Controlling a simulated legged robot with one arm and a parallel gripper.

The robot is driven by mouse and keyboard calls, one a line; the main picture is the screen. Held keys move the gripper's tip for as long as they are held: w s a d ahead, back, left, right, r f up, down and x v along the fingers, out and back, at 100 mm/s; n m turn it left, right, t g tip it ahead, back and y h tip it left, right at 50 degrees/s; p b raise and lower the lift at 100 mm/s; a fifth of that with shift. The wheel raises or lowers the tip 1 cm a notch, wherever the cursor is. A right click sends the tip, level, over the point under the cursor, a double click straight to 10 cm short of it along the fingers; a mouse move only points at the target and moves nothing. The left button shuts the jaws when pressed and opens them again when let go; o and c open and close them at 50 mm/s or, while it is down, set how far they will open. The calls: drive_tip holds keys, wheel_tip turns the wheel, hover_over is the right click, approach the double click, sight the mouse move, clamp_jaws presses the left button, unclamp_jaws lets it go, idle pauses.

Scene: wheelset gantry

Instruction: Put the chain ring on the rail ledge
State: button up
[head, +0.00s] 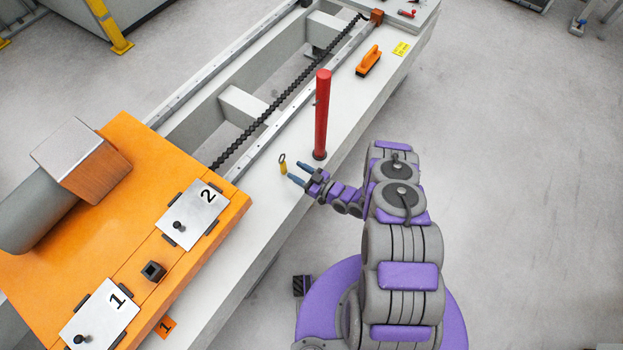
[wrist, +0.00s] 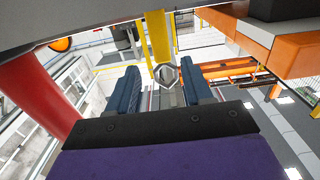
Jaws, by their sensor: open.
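The chain ring (head: 282,158), a small dark ring with a yellow piece (head: 284,169) joined to it, shows at the white rail ledge (head: 342,108), just beyond my gripper's fingertips. My gripper (head: 297,172) has its two blue fingers spread and points left at the ring. In the wrist view the grey ring (wrist: 166,75) appears in the gap between the fingers of my gripper (wrist: 161,85), with the yellow piece (wrist: 158,38) running up from it. I see no finger closed on either part. Whether the yellow piece touches the ledge is hard to tell.
A red post (head: 322,115) stands on the ledge close to my gripper. An orange-handled brush (head: 368,61) lies farther back. An orange block (head: 125,262) with numbered plates fills the left. A dark chain (head: 285,95) runs along the gantry.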

drive_tip(key=v, duration=0.7)
drive_tip(key=shift+d, duration=0.2)
drive_tip(key=shift+s+d, duration=0.1)
drive_tip(key=shift+d, duration=0.05)
